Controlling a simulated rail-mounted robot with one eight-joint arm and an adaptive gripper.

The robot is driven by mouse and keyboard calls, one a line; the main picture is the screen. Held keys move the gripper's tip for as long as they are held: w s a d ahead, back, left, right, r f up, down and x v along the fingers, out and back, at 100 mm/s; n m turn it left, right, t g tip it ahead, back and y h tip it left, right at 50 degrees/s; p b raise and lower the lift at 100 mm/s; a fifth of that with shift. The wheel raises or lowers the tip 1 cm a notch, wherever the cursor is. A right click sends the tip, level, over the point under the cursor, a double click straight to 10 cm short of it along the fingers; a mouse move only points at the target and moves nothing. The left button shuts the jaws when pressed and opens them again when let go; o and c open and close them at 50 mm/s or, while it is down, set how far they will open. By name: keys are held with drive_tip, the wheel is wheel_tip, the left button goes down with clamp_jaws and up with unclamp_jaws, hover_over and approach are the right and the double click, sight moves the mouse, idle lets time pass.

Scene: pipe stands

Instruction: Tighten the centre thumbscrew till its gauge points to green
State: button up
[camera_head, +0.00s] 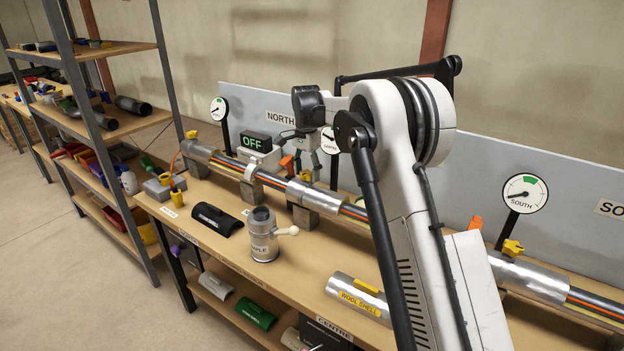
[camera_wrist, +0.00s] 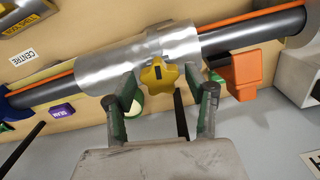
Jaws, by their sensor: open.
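The yellow star-shaped centre thumbscrew (camera_wrist: 158,76) sits on a silver pipe sleeve (camera_wrist: 110,70) in the wrist view. My gripper (camera_wrist: 161,88) is open, its two green-grey fingers on either side of the thumbscrew with visible gaps. I cannot tell if they touch it. In the head view my gripper (camera_head: 305,166) hangs over the middle of the pipe, and the centre thumbscrew is not clearly visible. The centre gauge (camera_head: 329,141) is behind my gripper, partly covered by my arm. Its needle is too small to read with certainty, and no green mark can be made out.
The north gauge (camera_head: 219,109) and south gauge (camera_head: 525,193) stand along the pipe; the south needle points lower left, off the green. An orange block (camera_wrist: 241,76) is close right of my fingers. A metal can (camera_head: 262,238) and wool shell (camera_head: 358,297) are on the bench.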

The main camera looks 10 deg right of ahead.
sight(307, 172)
drive_tip(key=shift+r+p, duration=1.35)
drive_tip(key=shift+r, duration=1.65)
wheel_tip(307, 172, up, 11)
drive_tip(key=s+r+n+t, duration=0.25)
drive_tip(key=s+r, duration=0.45)
drive_tip(key=s, duration=0.5)
drive_tip(key=s+n+t+b, duration=0.1)
drive_tip(key=s+n, duration=0.3)
drive_tip(key=s, duration=0.9)
drive_tip(key=s+f+n+t, duration=0.1)
drive_tip(key=s+f, duration=0.4)
drive_tip(key=s, duration=0.3)
drive_tip(key=s+f+n+t+b, duration=0.1)
drive_tip(key=s+f+n, duration=0.1)
drive_tip(key=s+f, duration=0.3)
drive_tip(key=s+f+n+t, duration=0.1)
drive_tip(key=s+f, duration=0.4)
drive_tip(key=s, duration=0.6)
drive_tip(key=shift+s+n+t, duration=0.35)
